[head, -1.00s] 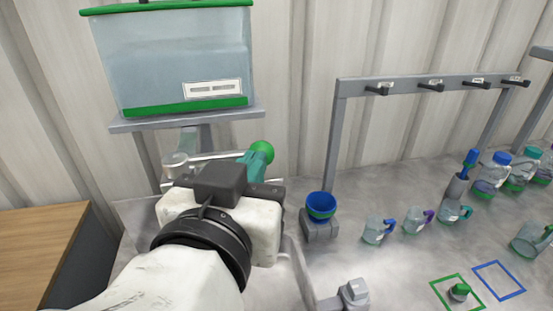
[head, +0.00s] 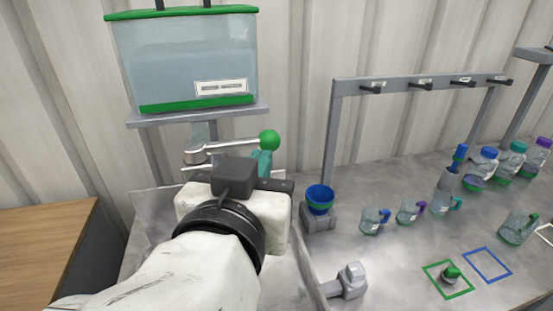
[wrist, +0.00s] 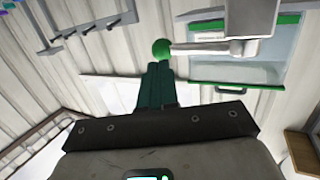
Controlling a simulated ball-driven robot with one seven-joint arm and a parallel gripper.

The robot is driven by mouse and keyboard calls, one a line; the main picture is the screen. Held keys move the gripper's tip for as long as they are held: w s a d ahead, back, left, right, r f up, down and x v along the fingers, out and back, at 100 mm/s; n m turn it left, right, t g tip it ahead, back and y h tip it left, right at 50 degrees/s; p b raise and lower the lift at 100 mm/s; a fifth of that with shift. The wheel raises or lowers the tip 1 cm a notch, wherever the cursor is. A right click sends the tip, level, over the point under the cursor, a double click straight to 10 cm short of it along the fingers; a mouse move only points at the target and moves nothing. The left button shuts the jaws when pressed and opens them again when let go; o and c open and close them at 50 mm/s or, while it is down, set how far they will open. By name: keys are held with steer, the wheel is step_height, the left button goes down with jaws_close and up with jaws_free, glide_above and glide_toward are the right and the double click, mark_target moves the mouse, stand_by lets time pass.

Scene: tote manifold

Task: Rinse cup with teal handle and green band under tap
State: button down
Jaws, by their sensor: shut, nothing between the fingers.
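The tap (head: 197,150) sits under a clear tank, with a lever ending in a green ball knob (head: 269,140). My gripper (head: 262,160) is at the knob with its teal fingers closed together and empty. In the wrist view the shut fingertips (wrist: 158,68) point at the green ball (wrist: 161,48), touching it or very close. A cup with a teal handle (head: 442,204) stands upright on the counter at the right; its band is too small to make out. My arm hides much of the sink below the tap, and no cup shows there.
Cups with blue (head: 372,221) and purple (head: 408,212) handles stand beside the teal-handled one. A blue bowl (head: 320,197) sits on a grey block right of the sink. A hook rack (head: 420,82) stands behind. Green (head: 432,270) and blue (head: 488,264) outlines mark the counter.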

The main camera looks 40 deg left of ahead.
steer(key=d+b+v, duration=0.1)
steer(key=b+v, duration=0.1)
steer(key=v, duration=0.8)
steer(key=w+d+f+g+h, duration=0.2)
steer(key=w+d+f, duration=0.2)
steer(key=d+f, duration=0.4)
steer(key=w+d+f+m+g+h, duration=0.1)
steer(key=w+d+f+g+h, duration=0.2)
steer(key=d+f, duration=0.45)
steer(key=w+d+f+h, duration=0.2)
steer(key=w+d+f, duration=0.3)
steer(key=f, duration=0.5)
steer(key=s+d+f+m+g+h, duration=0.15)
steer(key=s+d+f+g, duration=0.25)
steer(key=d+f, duration=0.8)
steer(key=s+d+f+m+g, duration=0.1)
steer(key=s+d+f+g, duration=0.1)
steer(key=s+d+f, duration=0.3)
steer(key=s+d+f+m+g+y, duration=0.1)
steer(key=s+d+f, duration=0.4)
steer(key=s, duration=0.6)
steer(key=shift+d+f+m+g, duration=0.3)
steer(key=shift+m+g, duration=0.25)
steer(key=shift+g, duration=0.45)
steer(key=shift+w, duration=0.1)
